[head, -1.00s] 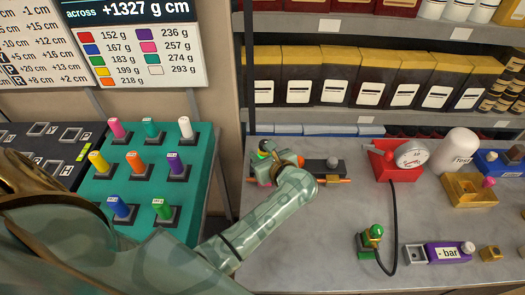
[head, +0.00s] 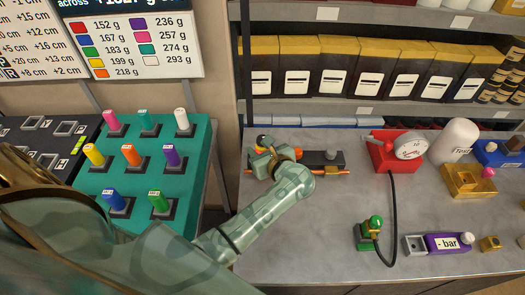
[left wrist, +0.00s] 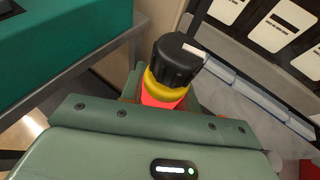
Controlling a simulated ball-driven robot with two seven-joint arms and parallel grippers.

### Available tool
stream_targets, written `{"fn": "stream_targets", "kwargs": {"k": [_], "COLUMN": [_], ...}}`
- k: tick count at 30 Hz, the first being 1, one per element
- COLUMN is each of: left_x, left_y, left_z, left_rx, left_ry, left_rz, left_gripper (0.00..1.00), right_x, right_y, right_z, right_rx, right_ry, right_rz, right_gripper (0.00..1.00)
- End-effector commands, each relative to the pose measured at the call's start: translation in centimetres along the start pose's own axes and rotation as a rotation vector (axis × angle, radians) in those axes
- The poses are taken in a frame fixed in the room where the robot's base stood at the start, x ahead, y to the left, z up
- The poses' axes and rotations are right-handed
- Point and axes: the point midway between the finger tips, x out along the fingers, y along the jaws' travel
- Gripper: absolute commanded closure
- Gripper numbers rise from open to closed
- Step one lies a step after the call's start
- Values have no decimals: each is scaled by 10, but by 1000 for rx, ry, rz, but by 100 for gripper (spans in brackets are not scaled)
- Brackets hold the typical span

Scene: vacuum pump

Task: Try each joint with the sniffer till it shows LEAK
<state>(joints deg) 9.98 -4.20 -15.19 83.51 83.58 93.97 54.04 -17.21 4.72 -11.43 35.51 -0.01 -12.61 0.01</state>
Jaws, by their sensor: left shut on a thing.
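My left gripper (head: 268,163) is at the left end of the grey bench, shut on a red thing with a yellow collar and black knob (left wrist: 176,62). The knob has a white mark and points up between the jaws in the left wrist view; the lower part is hidden by the gripper. In the head view its dark top (head: 263,141) shows just behind the gripper. I cannot tell which thing is the sniffer, and no LEAK reading is visible. My right gripper is not in view.
A red gauge unit (head: 383,157) has a black hose (head: 393,215) running to a green-knobbed fitting (head: 368,236). A purple "- bar" unit (head: 448,243), brass block (head: 468,181), white tank (head: 455,141) and blue box (head: 500,153) stand right. The teal peg board (head: 195,200) is left. Middle bench is clear.

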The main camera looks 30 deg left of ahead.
Motion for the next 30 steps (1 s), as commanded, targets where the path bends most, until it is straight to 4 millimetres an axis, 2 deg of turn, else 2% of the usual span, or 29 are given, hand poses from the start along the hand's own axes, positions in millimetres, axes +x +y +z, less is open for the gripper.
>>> {"fn": "stream_targets", "kwargs": {"k": [25,30], "left_x": [0,-6], "left_y": [0,0], "left_z": [1,13], "left_rx": [-1,-2], "left_ry": [-1,-3], "left_rz": [-1,-2], "left_gripper": [100,100], "right_x": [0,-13], "right_y": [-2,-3], "right_z": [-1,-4], "right_rx": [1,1], "right_ry": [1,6], "right_rz": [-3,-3], "right_gripper": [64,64]}}
